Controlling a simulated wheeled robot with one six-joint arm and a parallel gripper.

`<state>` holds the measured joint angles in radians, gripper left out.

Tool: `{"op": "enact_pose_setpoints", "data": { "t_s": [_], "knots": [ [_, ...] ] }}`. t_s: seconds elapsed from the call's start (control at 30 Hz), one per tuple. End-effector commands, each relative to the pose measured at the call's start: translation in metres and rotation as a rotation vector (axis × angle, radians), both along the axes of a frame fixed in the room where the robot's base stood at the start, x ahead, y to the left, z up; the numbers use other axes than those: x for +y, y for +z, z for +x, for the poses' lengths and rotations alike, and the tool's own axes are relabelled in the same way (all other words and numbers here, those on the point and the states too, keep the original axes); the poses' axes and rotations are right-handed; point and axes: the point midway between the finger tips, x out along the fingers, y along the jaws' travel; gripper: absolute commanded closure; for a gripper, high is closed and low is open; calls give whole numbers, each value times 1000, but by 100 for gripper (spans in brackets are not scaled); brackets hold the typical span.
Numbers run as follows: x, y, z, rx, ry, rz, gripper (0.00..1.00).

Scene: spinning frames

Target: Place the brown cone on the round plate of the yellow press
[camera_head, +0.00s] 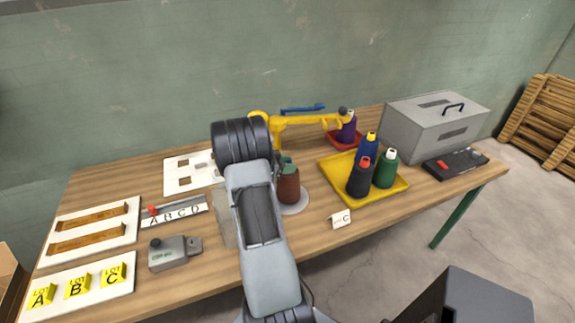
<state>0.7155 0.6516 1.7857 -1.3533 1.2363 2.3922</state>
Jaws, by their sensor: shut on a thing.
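The brown cone (289,187) has a green top and stands upright just right of my forearm, which covers its left side. The pale round plate (301,204) shows below and around the cone's foot; I cannot tell whether the cone touches it. The yellow press (296,121) stands behind, its long arm reaching right to a dark knob. My gripper (281,178) is mostly hidden behind my own arm, at the cone, and is shut on it.
A yellow tray (335,170) with black, blue and green cones stands to the right. A purple cone (347,131) stands on a red tray behind it. A small card marked C (341,219) is in front. A grey metal box (432,122) fills the back right.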

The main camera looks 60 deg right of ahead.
Motion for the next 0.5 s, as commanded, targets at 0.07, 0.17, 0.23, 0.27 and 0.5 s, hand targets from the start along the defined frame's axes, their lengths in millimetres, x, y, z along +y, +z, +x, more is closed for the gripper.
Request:
{"op": "enact_pose_setpoints", "data": {
  "t_s": [0.07,0.17,0.23,0.27,0.5],
  "knots": [
    [0,-1,0,-1,0,-3,100],
    [0,-3,0,-1,0,-3,100],
    [0,-2,0,0,0,0,59],
    [0,-2,0,0,0,0,57],
    [0,-2,0,0,0,0,40]
  ]
}}
